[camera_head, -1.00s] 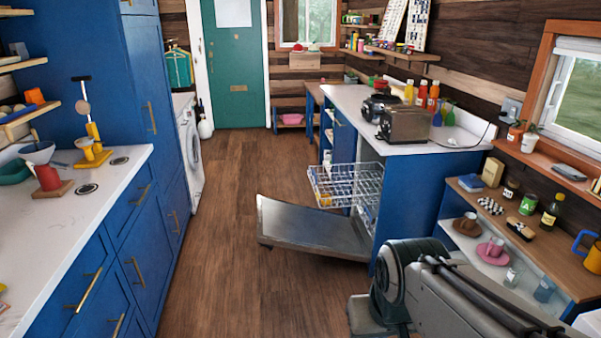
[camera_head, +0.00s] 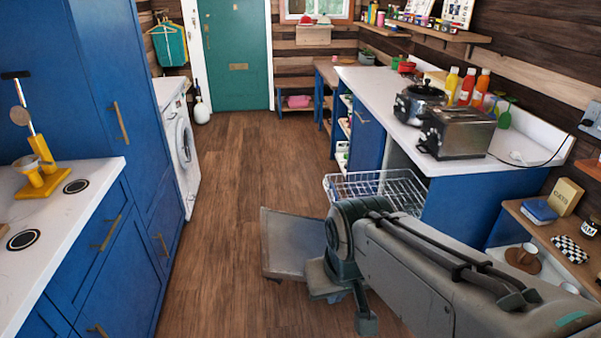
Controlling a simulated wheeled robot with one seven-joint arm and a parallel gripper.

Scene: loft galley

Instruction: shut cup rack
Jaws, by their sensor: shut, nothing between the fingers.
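The cup rack (camera_head: 385,190) is the white wire upper rack of the dishwasher in the right-hand blue counter. It is pulled out over the open dishwasher door (camera_head: 284,240). My arm crosses in front and hides the rack's lower part and much of the door. My gripper (camera_head: 366,322) shows small and partly covered at the lower middle, below the wrist. It is shut and empty, low and nearer to me than the rack, and apart from it as far as I can see.
The open door sticks out into the aisle. Wooden floor (camera_head: 225,215) is free to its left, up to the blue cabinets (camera_head: 95,265). A toaster (camera_head: 457,132) and cooker (camera_head: 418,105) stand on the counter above. A low shelf with small things (camera_head: 545,235) is at right.

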